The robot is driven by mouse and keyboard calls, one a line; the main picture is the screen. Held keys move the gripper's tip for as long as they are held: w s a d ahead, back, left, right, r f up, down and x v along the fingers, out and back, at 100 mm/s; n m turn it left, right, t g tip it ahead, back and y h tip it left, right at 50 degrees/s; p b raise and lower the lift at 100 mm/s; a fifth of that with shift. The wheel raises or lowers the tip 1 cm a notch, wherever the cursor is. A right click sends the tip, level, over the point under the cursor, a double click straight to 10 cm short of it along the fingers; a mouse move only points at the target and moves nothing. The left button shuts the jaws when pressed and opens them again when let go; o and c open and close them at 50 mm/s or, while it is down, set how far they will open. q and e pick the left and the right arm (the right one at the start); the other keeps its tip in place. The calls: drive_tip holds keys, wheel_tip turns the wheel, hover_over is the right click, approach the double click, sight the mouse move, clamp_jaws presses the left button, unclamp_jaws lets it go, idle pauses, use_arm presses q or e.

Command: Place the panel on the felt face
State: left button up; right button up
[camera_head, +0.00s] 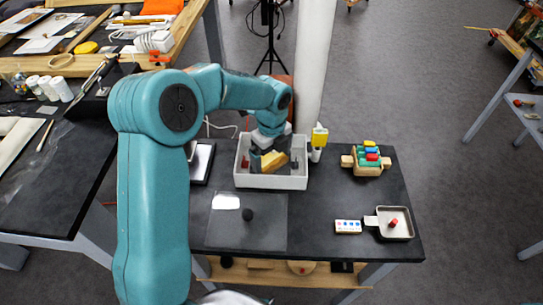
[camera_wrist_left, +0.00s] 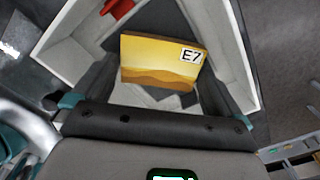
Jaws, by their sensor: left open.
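The panel (camera_head: 273,161) is a small yellow-gold piece in the white open box (camera_head: 270,182) on the dark table. In the left wrist view the panel (camera_wrist_left: 150,62) shows a brown wavy band and a white "E7" label. My left gripper (camera_head: 270,153) reaches down into the box over the panel. In the wrist view its dark open fingers (camera_wrist_left: 160,45) lie on either side of the panel, and I cannot tell whether they touch it. Pale grey surfaces show below the panel. I cannot pick out the felt face with certainty. My right gripper is out of view.
A red piece (camera_wrist_left: 118,8) lies in the box. A yellow-topped bottle (camera_head: 318,142), wooden rack (camera_head: 366,160), card (camera_head: 348,226) and small tray (camera_head: 395,235) stand right. The table's middle right is clear.

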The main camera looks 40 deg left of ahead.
sight(271, 162)
use_arm(q)
wheel_tip(271, 162, up, 11)
drive_tip(key=shift+r, duration=0.2)
drive_tip(key=shift+s, duration=0.1)
idle(0.5)
